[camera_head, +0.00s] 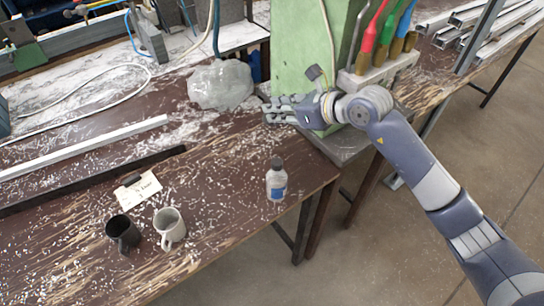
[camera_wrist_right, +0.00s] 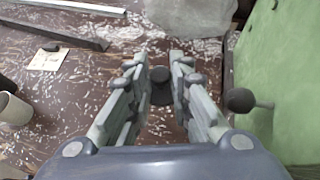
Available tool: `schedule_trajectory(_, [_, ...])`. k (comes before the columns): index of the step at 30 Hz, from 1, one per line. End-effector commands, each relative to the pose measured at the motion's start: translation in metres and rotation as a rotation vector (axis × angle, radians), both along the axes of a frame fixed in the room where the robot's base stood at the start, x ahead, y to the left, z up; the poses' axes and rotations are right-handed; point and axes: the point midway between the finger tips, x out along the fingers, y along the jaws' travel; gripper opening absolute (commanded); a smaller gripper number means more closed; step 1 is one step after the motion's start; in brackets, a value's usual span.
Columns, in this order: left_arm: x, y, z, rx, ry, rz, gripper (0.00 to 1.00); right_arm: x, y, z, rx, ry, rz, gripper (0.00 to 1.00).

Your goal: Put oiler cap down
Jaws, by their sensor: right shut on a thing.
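My right gripper (camera_head: 276,110) is beside the green machine column, low over the right end of the brown bench. In the right wrist view its two fingers (camera_wrist_right: 160,88) are closed on a small black oiler cap (camera_wrist_right: 160,77), which sits between the fingertips over the bench top. The cap cannot be made out in the head view. Whether it touches the bench cannot be told. A white bottle with a dark top and blue label (camera_head: 277,183) stands upright on the bench, nearer than the gripper. My left gripper is not in view.
A clear plastic bag (camera_head: 221,85) lies just left of the gripper. The green column (camera_head: 297,50) is close on its right, and a black knob (camera_wrist_right: 240,100) sticks out there. A black mug (camera_head: 122,232), a white mug (camera_head: 170,227) and a paper card (camera_head: 140,188) are front left.

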Motion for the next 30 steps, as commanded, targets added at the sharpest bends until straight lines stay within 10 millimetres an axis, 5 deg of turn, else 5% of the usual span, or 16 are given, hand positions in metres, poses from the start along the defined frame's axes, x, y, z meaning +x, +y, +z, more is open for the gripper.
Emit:
schedule_trajectory(13, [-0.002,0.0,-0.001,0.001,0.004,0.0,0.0,0.0,0.001,-0.078,-0.001,-0.001,0.007,0.0])
schedule_trajectory(30, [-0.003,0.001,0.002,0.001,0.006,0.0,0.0,0.001,0.001,-0.127,-0.002,-0.007,0.007,0.0])
